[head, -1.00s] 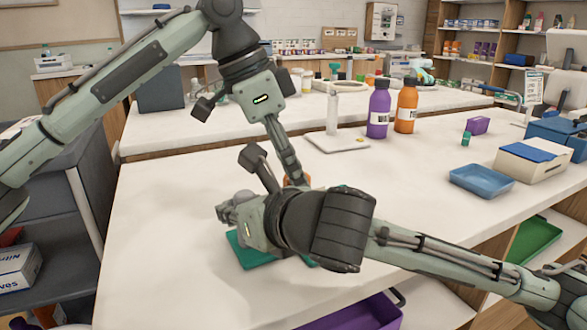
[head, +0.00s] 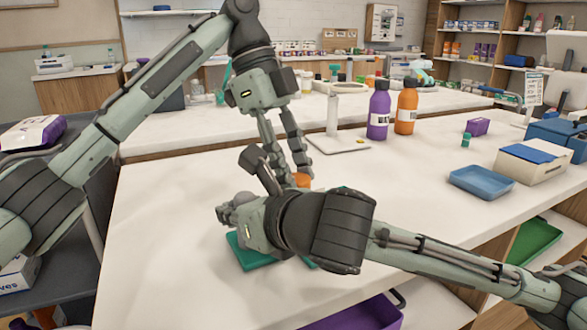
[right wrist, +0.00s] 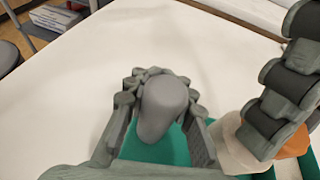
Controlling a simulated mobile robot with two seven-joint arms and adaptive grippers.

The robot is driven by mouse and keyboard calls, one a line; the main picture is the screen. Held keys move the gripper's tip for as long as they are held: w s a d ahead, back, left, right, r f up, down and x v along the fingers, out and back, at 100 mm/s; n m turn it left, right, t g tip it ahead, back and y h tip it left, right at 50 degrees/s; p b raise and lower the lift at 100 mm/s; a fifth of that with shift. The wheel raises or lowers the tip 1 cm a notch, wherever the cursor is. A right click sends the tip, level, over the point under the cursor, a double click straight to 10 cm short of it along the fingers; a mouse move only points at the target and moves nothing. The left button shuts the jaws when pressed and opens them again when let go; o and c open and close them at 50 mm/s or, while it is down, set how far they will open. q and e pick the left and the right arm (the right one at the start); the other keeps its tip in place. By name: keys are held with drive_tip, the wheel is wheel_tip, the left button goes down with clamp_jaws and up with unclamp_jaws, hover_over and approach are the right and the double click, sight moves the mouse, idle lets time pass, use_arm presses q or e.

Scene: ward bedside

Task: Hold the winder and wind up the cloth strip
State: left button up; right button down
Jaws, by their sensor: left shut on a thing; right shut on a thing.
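A teal base (head: 252,252), which I take for the winder's, lies on the white table, mostly under my right arm; it also shows in the right wrist view (right wrist: 165,150). My right gripper (head: 230,212) is shut on a rounded grey handle (right wrist: 165,105) above this base. My left gripper (head: 300,168) reaches down from above and is shut on an orange part (head: 303,180). In the right wrist view the orange part (right wrist: 294,142) sits beside a cream-white piece (right wrist: 234,148), perhaps the cloth strip.
A white stand (head: 340,140), a purple bottle (head: 379,112) and an orange bottle (head: 406,108) stand behind the grippers. A blue tray (head: 482,182) and a cream box (head: 543,165) are at the right. The table's left part is clear.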

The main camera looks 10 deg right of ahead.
idle(0.3)
use_arm(q)
drive_tip(key=o, duration=1.2)
drive_tip(key=shift+c, duration=0.2)
drive_tip(key=v, duration=1.2)
